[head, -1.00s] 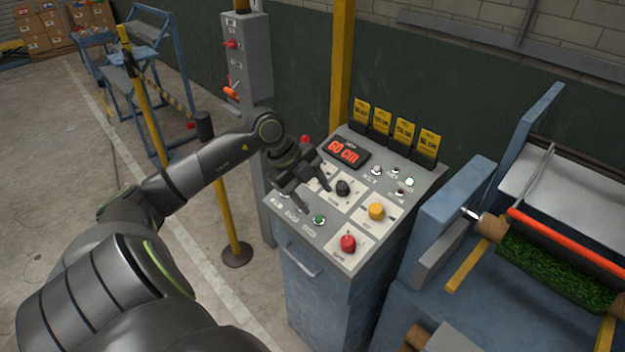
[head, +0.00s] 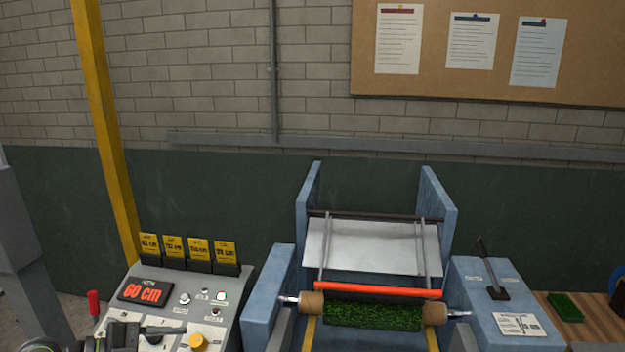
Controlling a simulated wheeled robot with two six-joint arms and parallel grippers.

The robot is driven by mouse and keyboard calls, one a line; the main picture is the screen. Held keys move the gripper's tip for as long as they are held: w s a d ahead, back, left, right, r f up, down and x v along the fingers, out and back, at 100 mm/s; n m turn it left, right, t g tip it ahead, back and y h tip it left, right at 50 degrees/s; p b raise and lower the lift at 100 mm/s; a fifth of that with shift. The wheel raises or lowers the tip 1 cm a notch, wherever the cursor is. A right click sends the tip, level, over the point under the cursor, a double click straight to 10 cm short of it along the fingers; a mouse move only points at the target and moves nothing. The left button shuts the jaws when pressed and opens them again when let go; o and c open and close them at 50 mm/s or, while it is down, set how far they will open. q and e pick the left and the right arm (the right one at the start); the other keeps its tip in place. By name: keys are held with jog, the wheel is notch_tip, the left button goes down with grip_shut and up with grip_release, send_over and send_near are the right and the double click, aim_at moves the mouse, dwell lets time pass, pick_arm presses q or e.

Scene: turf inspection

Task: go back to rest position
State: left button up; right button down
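The control panel (head: 222,303) stands at the lower left with a red "60 CM" display (head: 143,291), a yellow button (head: 198,342) and small switches. Part of my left arm and gripper (head: 140,335) shows at the bottom left edge, in front of the panel's lower left part. Most of it is cut off by the frame, so I cannot tell whether its fingers are open. My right arm and gripper are out of view.
The blue turf machine (head: 264,305) stands right of the panel, holding a green turf roll (head: 372,316) below a red bar (head: 378,290). A side console with a black lever (head: 491,268) is at the right. A turf square (head: 565,307) lies on a wooden table (head: 600,322).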

pick_arm(q)
notch_tip(320, 180, up, 6)
jog(key=r+n+t+y, duration=0.1)
jog(key=n+t+y, duration=0.1)
jog(key=n+t, duration=0.8)
jog(key=s+a+f+n+g+y, duration=0.1)
jog(key=s+a+f+n+y, duration=0.5)
jog(key=a+f+n+y, duration=0.7)
jog(key=s+d+f+g+h, duration=0.1)
jog(key=s+d+f+g, duration=0.3)
jog(key=s, duration=0.3)
jog(key=s+d+f+m+g, duration=0.1)
jog(key=s+d+f+g, duration=0.25)
jog(key=s+g, duration=0.2)
jog(key=s+d+f+g+h, duration=0.1)
jog(key=s+d+f+g, duration=0.35)
jog(key=s, duration=0.25)
jog(key=s+d+f+b+x, duration=0.1)
jog(key=s+b+x, duration=0.15)
jog(key=x, duration=1.25)
jog(key=s+d+f+b+x, duration=0.15)
jog(key=s+x, duration=0.25)
jog(key=x, duration=1.1)
jog(key=s+f+g+b, duration=0.1)
jog(key=s+f+b, duration=0.3)
jog(key=s+f, duration=1.1)
notch_tip(320, 180, down, 3)
jog(key=shift+s+d+f+h+b, duration=0.1)
jog(key=shift+s+d+h+b, duration=0.05)
jog(key=shift+d+h+b, duration=0.25)
